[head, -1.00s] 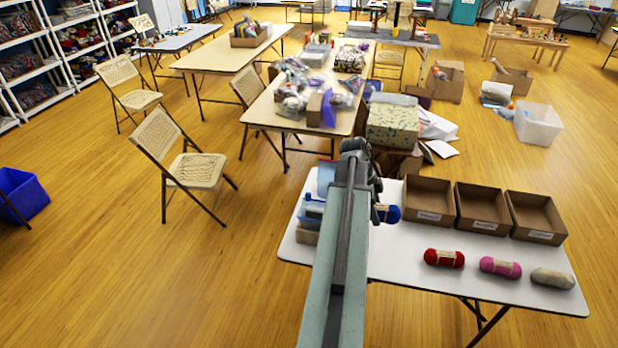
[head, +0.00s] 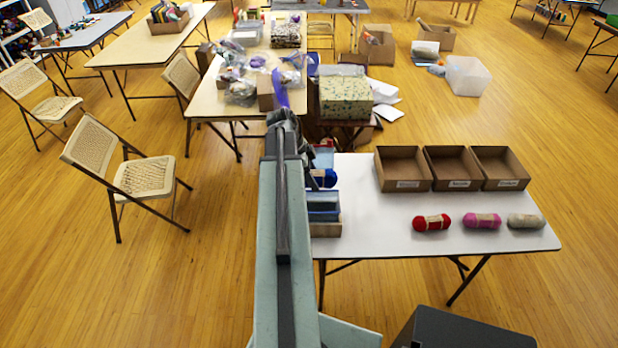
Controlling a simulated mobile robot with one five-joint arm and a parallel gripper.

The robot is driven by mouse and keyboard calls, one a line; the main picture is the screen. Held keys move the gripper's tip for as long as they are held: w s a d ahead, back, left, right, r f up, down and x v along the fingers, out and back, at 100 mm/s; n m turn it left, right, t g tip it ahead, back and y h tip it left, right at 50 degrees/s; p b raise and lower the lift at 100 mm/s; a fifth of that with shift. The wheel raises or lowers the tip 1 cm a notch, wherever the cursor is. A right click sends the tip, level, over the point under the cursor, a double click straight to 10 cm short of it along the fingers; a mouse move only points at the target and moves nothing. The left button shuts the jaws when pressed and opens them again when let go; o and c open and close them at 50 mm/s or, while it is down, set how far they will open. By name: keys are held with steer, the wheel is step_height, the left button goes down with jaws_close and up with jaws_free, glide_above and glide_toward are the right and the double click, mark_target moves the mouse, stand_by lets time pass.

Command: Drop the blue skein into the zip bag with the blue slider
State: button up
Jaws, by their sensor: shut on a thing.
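The blue skein (head: 325,178) shows just right of my arm in the head view, over the left end of the white table (head: 390,236). My gripper (head: 313,179) is shut on it; the fingers are mostly hidden behind my arm. A clear, blue-edged thing (head: 323,206) stands at the table's left end, just nearer than the skein, and another blue and red thing (head: 323,157) shows just beyond it. I cannot tell which of these is the zip bag with the blue slider.
Red (head: 432,223), pink (head: 482,220) and beige (head: 526,221) skeins lie on the right of the white table. Behind them stand three open cardboard boxes (head: 403,186). A patterned box (head: 346,97) is beyond the table. The table's middle is clear.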

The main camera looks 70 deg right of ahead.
step_height(320, 180, down, 6)
steer(key=b, duration=0.6)
steer(key=shift+s, duration=0.1)
steer(key=o, duration=1.4)
steer(key=shift+o, duration=0.2)
steer(key=p+v, duration=0.7)
steer(key=shift+r+p, duration=0.3)
steer(key=shift+r, duration=0.1)
steer(key=shift+f, duration=0.1)
